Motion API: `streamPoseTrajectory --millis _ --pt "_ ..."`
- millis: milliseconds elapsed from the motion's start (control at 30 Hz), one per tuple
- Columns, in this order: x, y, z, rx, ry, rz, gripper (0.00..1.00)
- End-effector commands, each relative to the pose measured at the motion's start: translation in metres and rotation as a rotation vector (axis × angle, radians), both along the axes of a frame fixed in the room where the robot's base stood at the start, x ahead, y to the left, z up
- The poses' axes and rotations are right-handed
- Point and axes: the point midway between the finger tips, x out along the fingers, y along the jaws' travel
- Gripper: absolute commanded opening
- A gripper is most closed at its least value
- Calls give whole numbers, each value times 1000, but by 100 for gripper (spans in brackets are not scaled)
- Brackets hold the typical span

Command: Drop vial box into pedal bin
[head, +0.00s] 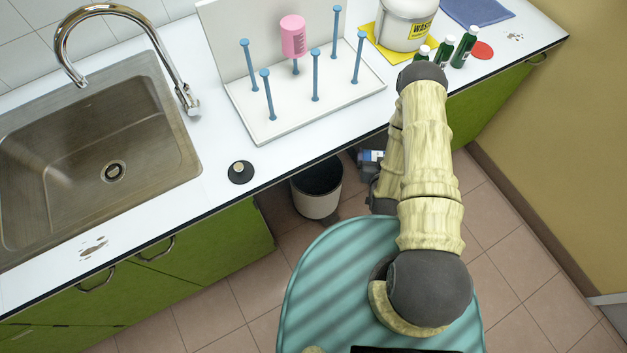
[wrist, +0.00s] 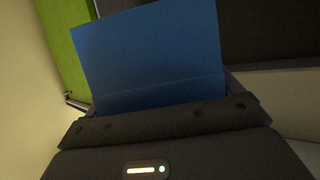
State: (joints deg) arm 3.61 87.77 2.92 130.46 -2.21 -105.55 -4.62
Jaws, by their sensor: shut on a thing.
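The vial box is a blue box (wrist: 150,55) that fills the middle of the wrist view, directly in front of my gripper (wrist: 165,108). My gripper is shut on it; the fingertips are mostly hidden behind it. In the head view a small blue and white part of the box (head: 371,156) shows below the counter edge, beside my arm. The pedal bin (head: 317,203) stands on the floor under the counter, with its dark inside visible from above. The box is to the right of the bin and apart from it in the head view.
The white counter (head: 215,205) overhangs the bin, with green cabinets (head: 215,250) to its left. On the counter are a sink (head: 100,165), a peg rack (head: 300,105) with a pink bottle, a white waste container (head: 405,22) and green bottles (head: 464,47). Tiled floor lies in front.

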Motion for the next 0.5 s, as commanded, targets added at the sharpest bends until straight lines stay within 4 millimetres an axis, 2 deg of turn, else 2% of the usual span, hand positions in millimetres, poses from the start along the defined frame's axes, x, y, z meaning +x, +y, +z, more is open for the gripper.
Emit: streamPoseTrajectory --millis 167,267,500 --pt "0 2 -2 0 -1 4 61" --pt "3 2 -9 1 -2 4 61" --pt "15 0 -49 0 -5 -2 61"
